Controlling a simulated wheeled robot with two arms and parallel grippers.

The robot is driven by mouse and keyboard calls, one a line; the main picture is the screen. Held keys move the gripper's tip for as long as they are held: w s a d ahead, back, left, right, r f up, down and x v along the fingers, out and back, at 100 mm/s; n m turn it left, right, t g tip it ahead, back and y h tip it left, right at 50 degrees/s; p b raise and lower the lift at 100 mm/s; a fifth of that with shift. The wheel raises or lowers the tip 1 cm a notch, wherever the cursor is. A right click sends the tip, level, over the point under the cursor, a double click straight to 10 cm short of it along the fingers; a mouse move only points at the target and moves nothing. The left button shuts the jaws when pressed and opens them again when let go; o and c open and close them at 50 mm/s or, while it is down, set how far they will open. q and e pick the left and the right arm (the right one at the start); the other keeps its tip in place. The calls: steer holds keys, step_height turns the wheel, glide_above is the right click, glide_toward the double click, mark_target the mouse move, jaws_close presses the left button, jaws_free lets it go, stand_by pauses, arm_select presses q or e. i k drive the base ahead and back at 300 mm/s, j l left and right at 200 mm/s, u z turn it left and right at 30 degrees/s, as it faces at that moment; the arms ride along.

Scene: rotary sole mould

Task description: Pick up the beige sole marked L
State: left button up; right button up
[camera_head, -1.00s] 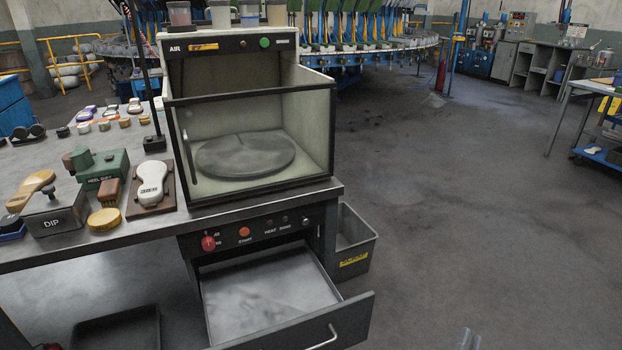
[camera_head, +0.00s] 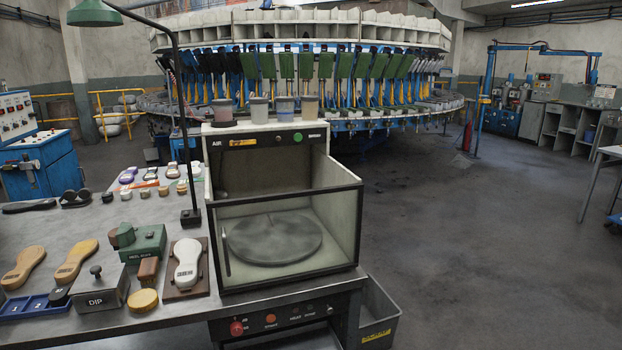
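Two tan, sole-shaped pieces lie at the left of the workbench: one (camera_head: 23,266) near the left edge and another (camera_head: 75,260) to its right. I cannot read an L on either. A white sole-shaped piece (camera_head: 187,262) lies on a brown board (camera_head: 199,288) further right, with small dark lettering that I cannot make out. Dark soles (camera_head: 29,206) lie behind at the far left. Neither of my grippers shows in the head view.
A grey DIP box (camera_head: 100,290), a green box (camera_head: 145,244) and a blue tray (camera_head: 30,307) crowd the bench (camera_head: 190,315). A lamp post (camera_head: 187,150) rises behind. A glass-fronted cabinet (camera_head: 290,235) stands at right. The floor right of it is open.

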mark_target(80, 250)
steer(key=u, duration=1.3)
